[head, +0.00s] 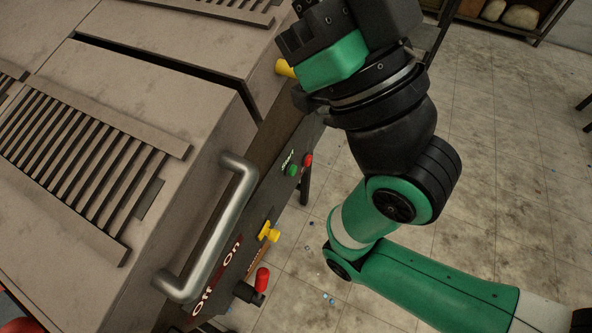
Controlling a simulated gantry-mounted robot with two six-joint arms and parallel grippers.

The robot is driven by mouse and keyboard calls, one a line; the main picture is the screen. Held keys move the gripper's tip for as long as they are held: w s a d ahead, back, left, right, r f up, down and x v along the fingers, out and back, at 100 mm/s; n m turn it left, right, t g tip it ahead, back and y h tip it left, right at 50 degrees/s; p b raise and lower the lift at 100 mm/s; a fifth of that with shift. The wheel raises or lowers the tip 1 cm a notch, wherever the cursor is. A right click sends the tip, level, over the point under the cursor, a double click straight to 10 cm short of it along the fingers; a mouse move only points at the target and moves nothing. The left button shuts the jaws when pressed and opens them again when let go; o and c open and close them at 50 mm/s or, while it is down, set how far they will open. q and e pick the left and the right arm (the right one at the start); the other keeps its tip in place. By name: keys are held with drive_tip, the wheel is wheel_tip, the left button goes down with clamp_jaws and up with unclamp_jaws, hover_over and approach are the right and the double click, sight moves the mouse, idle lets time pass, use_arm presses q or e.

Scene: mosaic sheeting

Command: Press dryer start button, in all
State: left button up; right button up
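The dryer (120,60) is a large worn beige machine filling the left side of the head view. Its dark side panel (270,170) faces right. A small green button (292,170) sits beside a "Start" label on this panel. A red button (308,159) is just above and right of it. My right arm comes in from the right. My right gripper (303,35) is at the top, well above the green button in the picture and apart from it. Its fingers are too hidden to tell open or shut. My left gripper is out of view.
A metal bar handle (228,225) juts from the dryer. Nearby are a yellow knob (271,233), an "Off On" label (217,277) and a red-tipped lever (262,279). A yellow part (284,68) sits near my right gripper. Tiled floor (510,180) and a shelf (515,22) lie right.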

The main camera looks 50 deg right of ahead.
clamp_jaws()
idle(0.9)
idle(0.4)
